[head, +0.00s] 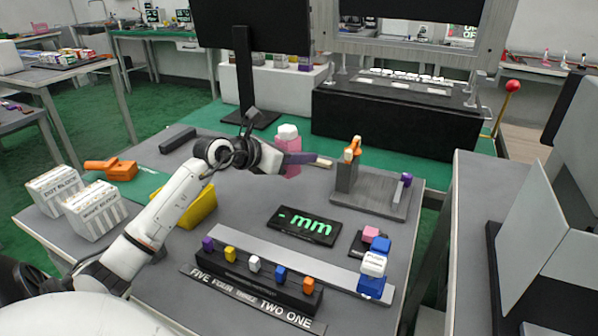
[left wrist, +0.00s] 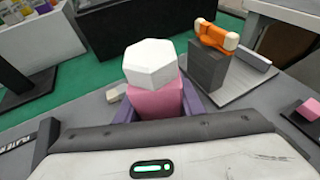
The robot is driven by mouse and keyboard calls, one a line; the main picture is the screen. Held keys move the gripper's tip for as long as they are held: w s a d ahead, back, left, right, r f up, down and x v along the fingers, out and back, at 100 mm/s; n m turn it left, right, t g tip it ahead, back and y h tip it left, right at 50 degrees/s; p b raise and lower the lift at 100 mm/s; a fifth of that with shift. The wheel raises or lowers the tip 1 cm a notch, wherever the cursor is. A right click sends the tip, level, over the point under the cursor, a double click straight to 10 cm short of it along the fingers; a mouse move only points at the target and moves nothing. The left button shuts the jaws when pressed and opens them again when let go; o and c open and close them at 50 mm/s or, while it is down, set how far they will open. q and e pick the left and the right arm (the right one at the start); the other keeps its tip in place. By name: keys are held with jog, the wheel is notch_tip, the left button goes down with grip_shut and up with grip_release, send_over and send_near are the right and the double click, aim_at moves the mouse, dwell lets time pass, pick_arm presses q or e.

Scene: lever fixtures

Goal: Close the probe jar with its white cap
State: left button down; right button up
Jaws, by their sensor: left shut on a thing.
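The probe jar (head: 292,171) is a pink upright body on the grey table, behind the middle. A white faceted cap (head: 287,132) sits on top of it; I cannot tell how tightly it is seated. In the left wrist view the pink body (left wrist: 158,103) stands under the white cap (left wrist: 150,64). My left gripper (head: 292,158) reaches in from the left and is shut on the pink body, below the cap. Its purple fingers (left wrist: 158,108) lie along both sides of the body. The jar's lower part is hidden in the wrist view. My right gripper is not in view.
A grey fixture (head: 370,194) with an orange-topped post (head: 347,175) stands right of the jar. A small beige piece (head: 323,162) lies beside the jar. A black display (head: 305,226) and a row of coloured knobs (head: 254,264) are in front. A yellow bin (head: 200,207) stands left.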

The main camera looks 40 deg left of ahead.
pick_arm(q)
notch_tip(320, 180, down, 5)
jog(key=shift+r+b, duration=0.1)
jog(key=shift+b, duration=0.35)
jog(key=shift+f, duration=0.25)
jog(key=c, duration=1.2)
grip_release()
jog(key=shift+r, duration=0.25)
jog(key=p+v, duration=0.1)
jog(key=v, duration=1.1)
